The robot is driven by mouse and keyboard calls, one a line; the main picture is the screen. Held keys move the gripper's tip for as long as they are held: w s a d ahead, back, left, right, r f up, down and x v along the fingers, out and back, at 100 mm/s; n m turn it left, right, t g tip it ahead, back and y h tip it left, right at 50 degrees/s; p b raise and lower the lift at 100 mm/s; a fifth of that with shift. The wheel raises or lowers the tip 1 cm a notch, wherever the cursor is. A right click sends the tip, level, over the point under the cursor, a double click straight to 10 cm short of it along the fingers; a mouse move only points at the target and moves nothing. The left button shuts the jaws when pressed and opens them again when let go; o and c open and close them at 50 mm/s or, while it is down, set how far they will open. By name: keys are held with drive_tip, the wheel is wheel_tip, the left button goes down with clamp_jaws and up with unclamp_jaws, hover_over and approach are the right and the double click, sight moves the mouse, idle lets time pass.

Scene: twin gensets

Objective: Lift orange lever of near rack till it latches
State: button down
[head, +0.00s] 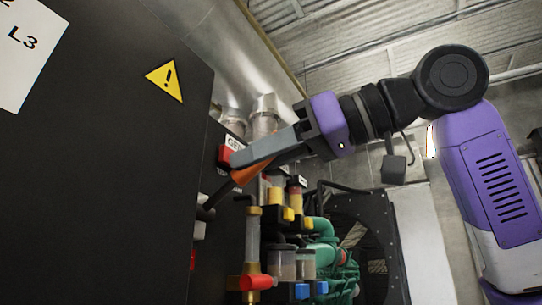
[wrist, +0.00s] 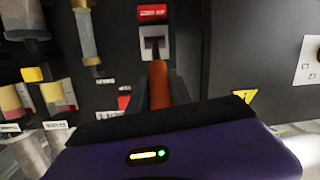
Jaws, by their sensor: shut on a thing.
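The orange lever (head: 243,176) sticks out from the dark cabinet on a dark shaft. In the wrist view the orange lever (wrist: 159,84) runs from a pale slotted plate (wrist: 155,43) towards my gripper. My gripper (head: 245,156) reaches in from the right, and its grey fingers are shut on the lever's orange grip. In the wrist view my gripper (wrist: 159,98) has the grip between its fingers, which hide part of it. I cannot tell whether the lever is latched.
The dark cabinet face (head: 110,190) fills the left, with a yellow warning triangle (head: 165,80). Glass cylinders with a red knob (head: 257,282) and several coloured fittings stand close below the gripper. Green pipes (head: 325,240) and a black fan frame (head: 374,240) lie behind.

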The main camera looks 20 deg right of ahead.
drive_tip(key=shift+w+a+r+g+h, duration=0.3)
drive_tip(key=shift+w+r+g+h, duration=0.1)
drive_tip(key=shift+r+g, duration=0.2)
drive_tip(key=shift+w+a+r+g+h, duration=0.3)
drive_tip(key=shift+r+g+h, duration=0.1)
drive_tip(key=shift+r+g, duration=0.15)
drive_tip(key=shift+w+a+r+g+h, duration=0.35)
drive_tip(key=shift+w+r+g+h, duration=0.1)
drive_tip(key=shift+w+g+h, duration=0.1)
drive_tip(key=c, duration=1.2)
unclamp_jaws()
drive_tip(key=shift+w, duration=0.1)
drive_tip(key=shift+o, duration=0.2)
drive_tip(key=shift+s+d+r, duration=0.1)
drive_tip(key=shift+s+r, duration=0.05)
drive_tip(key=shift+s, duration=0.05)
drive_tip(key=s+d+b, duration=0.1)
drive_tip(key=s+d, duration=0.7)
drive_tip(key=s, duration=0.1)
drive_tip(key=shift+s+d+r+b, duration=0.15)
drive_tip(key=shift+s+b, duration=0.1)
drive_tip(key=shift+b, duration=0.1)
